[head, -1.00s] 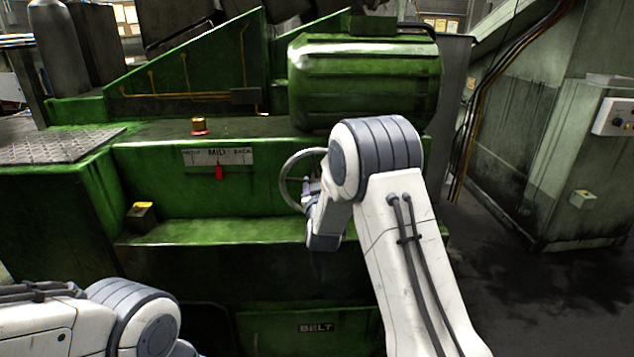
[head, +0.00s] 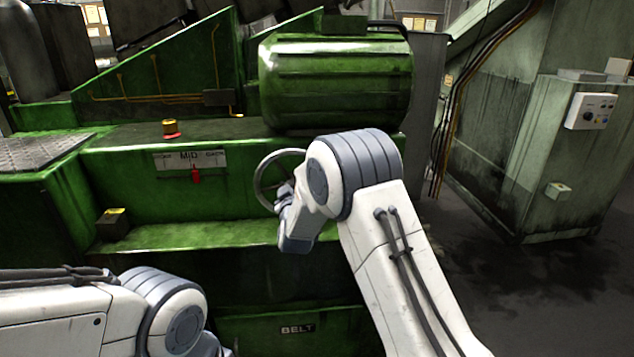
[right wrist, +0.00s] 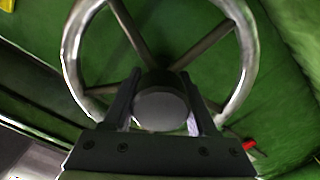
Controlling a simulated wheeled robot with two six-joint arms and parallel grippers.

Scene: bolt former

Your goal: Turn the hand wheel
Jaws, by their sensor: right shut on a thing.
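The hand wheel (head: 258,178) is a grey metal ring with spokes on the front of the green machine, partly hidden by my right arm in the head view. In the right wrist view the wheel's rim (right wrist: 246,60) fills the upper part. My right gripper (right wrist: 162,108) is shut on the wheel, its two dark fingers on either side of a round grey part at the wheel's middle. In the head view my right gripper (head: 284,196) is in front of the wheel, its fingers barely visible. My left gripper is out of view; only its arm shows at bottom left.
A scale plate (head: 166,163) with a red pointer (head: 196,176) near MID is left of the wheel. A green drum (head: 335,85) overhangs the wheel. Open floor lies right.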

